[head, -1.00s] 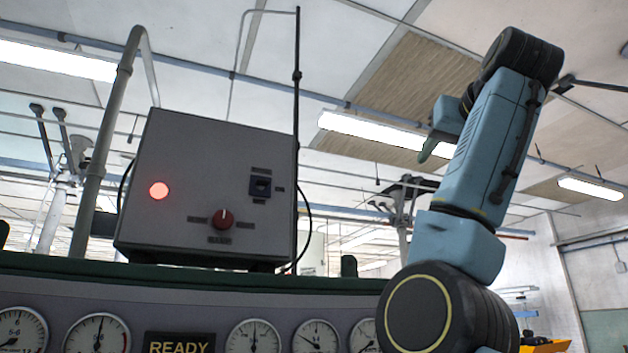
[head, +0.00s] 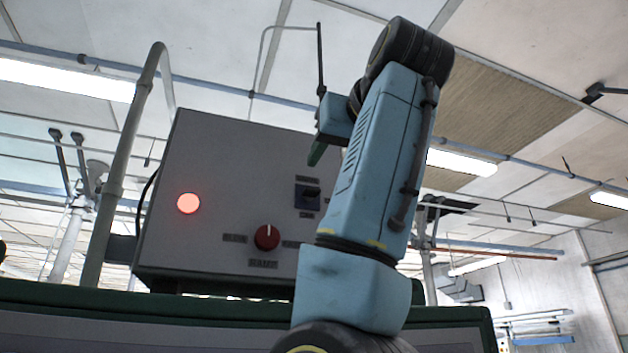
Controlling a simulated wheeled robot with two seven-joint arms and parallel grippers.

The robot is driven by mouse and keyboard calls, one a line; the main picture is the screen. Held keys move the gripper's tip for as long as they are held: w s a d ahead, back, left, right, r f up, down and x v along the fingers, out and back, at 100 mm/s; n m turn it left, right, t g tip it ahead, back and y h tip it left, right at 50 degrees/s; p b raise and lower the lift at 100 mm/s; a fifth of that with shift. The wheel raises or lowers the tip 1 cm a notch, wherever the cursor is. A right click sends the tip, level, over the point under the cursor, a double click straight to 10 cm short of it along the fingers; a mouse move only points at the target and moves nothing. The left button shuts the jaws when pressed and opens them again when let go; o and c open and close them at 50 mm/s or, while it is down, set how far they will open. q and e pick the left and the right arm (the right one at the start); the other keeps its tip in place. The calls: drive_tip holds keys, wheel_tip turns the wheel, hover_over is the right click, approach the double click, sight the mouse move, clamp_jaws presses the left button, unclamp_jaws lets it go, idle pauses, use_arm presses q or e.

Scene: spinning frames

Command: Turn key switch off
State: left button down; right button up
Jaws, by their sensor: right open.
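A grey control box (head: 225,160) stands on top of the console. On its front face are a lit red lamp (head: 188,203) at the left, a red rotary knob (head: 267,237) with small labels around it at the lower middle, and a dark blue key switch (head: 307,196) at the upper right. My right arm covers the box's right side. My left gripper is not in view.
The green console top edge (head: 120,305) runs below the box. A grey bent pipe (head: 117,170) rises at the left of the box. The space right of my arm looks open.

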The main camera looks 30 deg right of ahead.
sight(314, 189)
drive_tip(key=p+x, duration=0.3)
drive_tip(key=x, duration=0.6)
drive_tip(key=shift+w+d, duration=0.2)
drive_tip(key=shift+w, duration=0.2)
drive_tip(key=shift+s, duration=0.1)
drive_tip(key=shift+c, duration=0.6)
drive_tip(key=c, duration=0.9)
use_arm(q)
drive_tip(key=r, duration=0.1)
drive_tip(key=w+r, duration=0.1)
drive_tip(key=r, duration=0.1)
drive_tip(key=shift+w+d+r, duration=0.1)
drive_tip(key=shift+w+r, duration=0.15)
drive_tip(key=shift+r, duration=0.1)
